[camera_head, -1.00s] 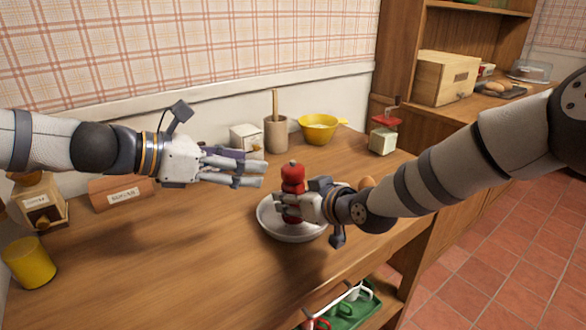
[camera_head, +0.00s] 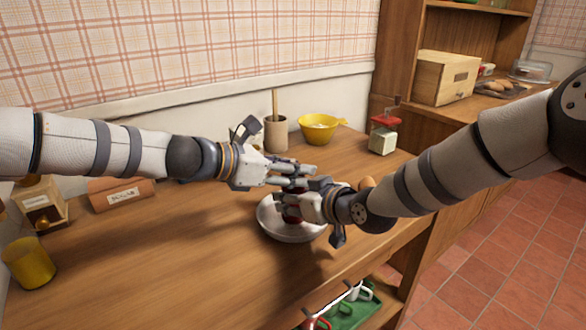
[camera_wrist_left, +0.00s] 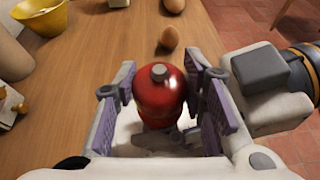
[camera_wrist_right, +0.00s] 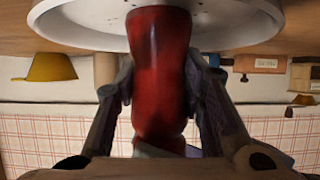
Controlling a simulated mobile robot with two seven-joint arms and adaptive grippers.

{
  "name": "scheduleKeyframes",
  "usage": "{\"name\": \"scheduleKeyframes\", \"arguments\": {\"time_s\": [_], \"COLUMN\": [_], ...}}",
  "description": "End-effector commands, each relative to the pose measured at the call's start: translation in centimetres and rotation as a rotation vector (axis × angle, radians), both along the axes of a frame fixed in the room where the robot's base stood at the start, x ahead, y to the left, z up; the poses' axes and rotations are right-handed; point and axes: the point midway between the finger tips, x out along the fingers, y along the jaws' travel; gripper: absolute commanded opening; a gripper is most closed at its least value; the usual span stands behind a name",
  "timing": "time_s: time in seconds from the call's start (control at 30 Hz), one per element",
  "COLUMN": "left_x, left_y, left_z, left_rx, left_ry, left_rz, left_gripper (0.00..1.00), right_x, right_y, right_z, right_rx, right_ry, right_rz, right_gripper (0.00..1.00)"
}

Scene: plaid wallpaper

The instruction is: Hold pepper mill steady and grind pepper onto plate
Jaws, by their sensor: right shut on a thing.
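The red pepper mill (camera_head: 292,213) stands upright over the white plate (camera_head: 268,226); its lower body shows in the head view. My right gripper (camera_head: 293,205) is shut on the mill's body, with a finger on each side in the right wrist view. My left gripper (camera_head: 298,177) is at the mill's top, just above the right one. In the left wrist view its fingers stand open on both sides of the red top (camera_wrist_left: 160,96), with narrow gaps. The plate shows specks in the right wrist view (camera_wrist_right: 230,30). The mill's top is hidden in the head view.
An egg (camera_wrist_left: 168,39) lies on the table beyond the mill. A yellow bowl (camera_head: 320,129), a wooden mortar (camera_head: 276,136) and a red-topped grinder (camera_head: 383,137) stand at the back. A yellow cup (camera_head: 28,262) is at the left. The table's front left is clear.

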Motion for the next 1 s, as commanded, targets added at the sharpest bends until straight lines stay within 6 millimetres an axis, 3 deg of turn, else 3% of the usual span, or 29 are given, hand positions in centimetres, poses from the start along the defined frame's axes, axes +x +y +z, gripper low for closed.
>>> {"name": "scheduleKeyframes", "arguments": {"time_s": [0.07,0.27,0.6,1.0], "left_x": [0.04,0.19,0.33,0.04], "left_y": [0.05,0.06,-0.03,0.05], "left_z": [-0.02,-0.10,-0.20,-0.12], "left_rx": [0.002,0.002,0.000,0.003], "left_ry": [-0.001,-0.005,-0.009,-0.007], "left_rz": [0.001,-0.028,-0.321,-0.411], "left_gripper": [0.10,0.09,0.09,0.09], "right_x": [-0.03,-0.04,-0.10,-0.16], "right_y": [-0.01,0.01,0.12,0.19], "right_z": [-0.09,-0.08,-0.07,-0.07], "right_rx": [-0.002,-0.001,-0.002,-0.002], "right_ry": [0.001,0.002,0.001,0.001], "right_rz": [0.000,0.001,0.004,0.006], "right_gripper": [0.04,0.04,0.04,0.04]}}
